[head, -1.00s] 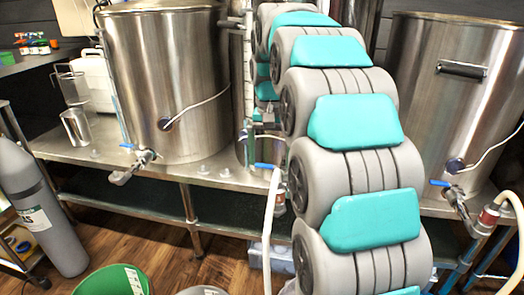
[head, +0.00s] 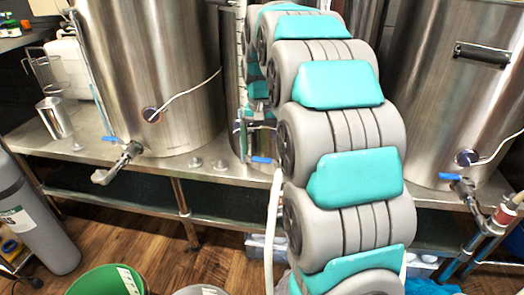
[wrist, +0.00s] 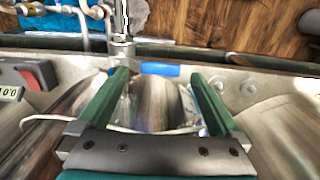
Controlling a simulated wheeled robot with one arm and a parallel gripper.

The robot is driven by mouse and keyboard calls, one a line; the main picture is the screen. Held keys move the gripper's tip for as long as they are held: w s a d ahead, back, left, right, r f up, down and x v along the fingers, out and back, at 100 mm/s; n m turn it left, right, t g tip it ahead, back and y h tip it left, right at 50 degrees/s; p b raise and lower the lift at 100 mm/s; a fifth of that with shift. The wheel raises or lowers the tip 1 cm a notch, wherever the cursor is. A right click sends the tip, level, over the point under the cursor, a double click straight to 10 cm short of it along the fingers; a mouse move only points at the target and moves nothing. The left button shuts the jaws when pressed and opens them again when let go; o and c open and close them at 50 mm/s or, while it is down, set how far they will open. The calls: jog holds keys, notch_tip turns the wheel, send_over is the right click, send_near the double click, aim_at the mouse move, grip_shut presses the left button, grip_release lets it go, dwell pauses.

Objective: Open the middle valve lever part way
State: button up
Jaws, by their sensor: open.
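The middle valve lever (head: 262,160) is a blue handle low in front of the middle vessel in the head view, partly beside my arm. In the wrist view the blue lever (wrist: 160,69) lies crosswise, reaching right from a metal valve (wrist: 122,45). My gripper (wrist: 159,76) is open, with one green finger on each side of the lever's span. The left fingertip is close to the valve end; contact cannot be told. In the head view my arm hides much of the middle vessel, and the gripper is not clear there.
Steel tanks stand left (head: 160,70) and right (head: 455,90), with blue-handled valves (head: 112,139) and (head: 449,177). A pale hose (head: 272,225) hangs below the middle valve. A grey cylinder (head: 35,215) and green bucket (head: 105,281) stand on the floor. Wooden floor (head: 140,230) shows in front.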

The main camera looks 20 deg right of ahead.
jog(key=shift+f, duration=0.85)
jog(key=shift+c, duration=0.2)
grip_shut()
